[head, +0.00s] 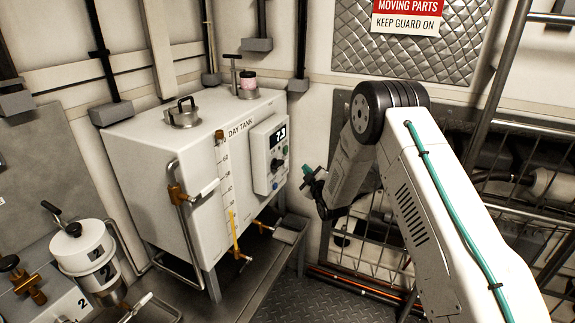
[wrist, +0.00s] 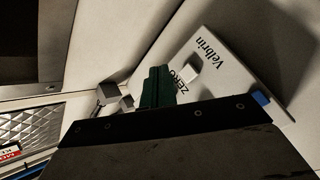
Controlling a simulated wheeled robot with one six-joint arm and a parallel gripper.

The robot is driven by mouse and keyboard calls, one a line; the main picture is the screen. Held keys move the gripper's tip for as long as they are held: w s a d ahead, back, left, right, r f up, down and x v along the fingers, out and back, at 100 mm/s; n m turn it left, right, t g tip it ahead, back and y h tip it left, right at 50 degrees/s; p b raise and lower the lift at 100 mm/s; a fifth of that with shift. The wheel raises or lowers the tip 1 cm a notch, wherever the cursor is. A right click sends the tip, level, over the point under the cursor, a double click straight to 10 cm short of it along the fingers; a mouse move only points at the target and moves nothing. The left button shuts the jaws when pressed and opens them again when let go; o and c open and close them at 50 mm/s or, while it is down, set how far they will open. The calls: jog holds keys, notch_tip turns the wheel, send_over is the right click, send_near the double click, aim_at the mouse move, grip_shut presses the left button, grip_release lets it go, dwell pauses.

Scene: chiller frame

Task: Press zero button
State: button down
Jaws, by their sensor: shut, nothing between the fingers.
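A white control panel (head: 262,160) with a lit display (head: 281,133) and small knobs stands on the front of the white day tank (head: 160,150). In the wrist view the panel (wrist: 232,58) carries the word "Velbrin" and a pale square button (wrist: 191,69) beside the word "ZERO". My gripper (head: 306,171) is a little right of the panel in the head view. Its green fingers (wrist: 157,86) are shut and empty, left of the zero button in the wrist view, and partly cover the lettering. Whether they touch the panel I cannot tell.
A blue part (wrist: 260,97) shows at the panel's lower edge in the wrist view. A sight tube (head: 226,190) and a pipe handle (head: 190,195) are on the tank's front. A wire rack (head: 370,240) stands behind my arm. The floor (head: 290,300) below is clear.

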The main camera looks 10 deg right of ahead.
jog(key=shift+w+a, duration=0.7)
jog(key=shift+a, duration=0.25)
jog(key=shift+w+a, duration=0.7)
jog(key=shift+a, duration=0.2)
jog(key=shift+a, duration=0.1)
dwell(0.6)
jog(key=shift+w+a, duration=0.25)
jog(key=shift+w+a, duration=0.25)
jog(key=shift+a, duration=0.1)
dwell(0.8)
jog(key=shift+d, duration=0.1)
jog(key=shift+s+d, duration=0.5)
jog(key=shift+d, duration=0.1)
jog(key=shift+s+d, duration=0.75)
jog(key=shift+d, duration=0.25)
jog(key=shift+s+d, duration=0.7)
jog(key=shift+d, duration=0.3)
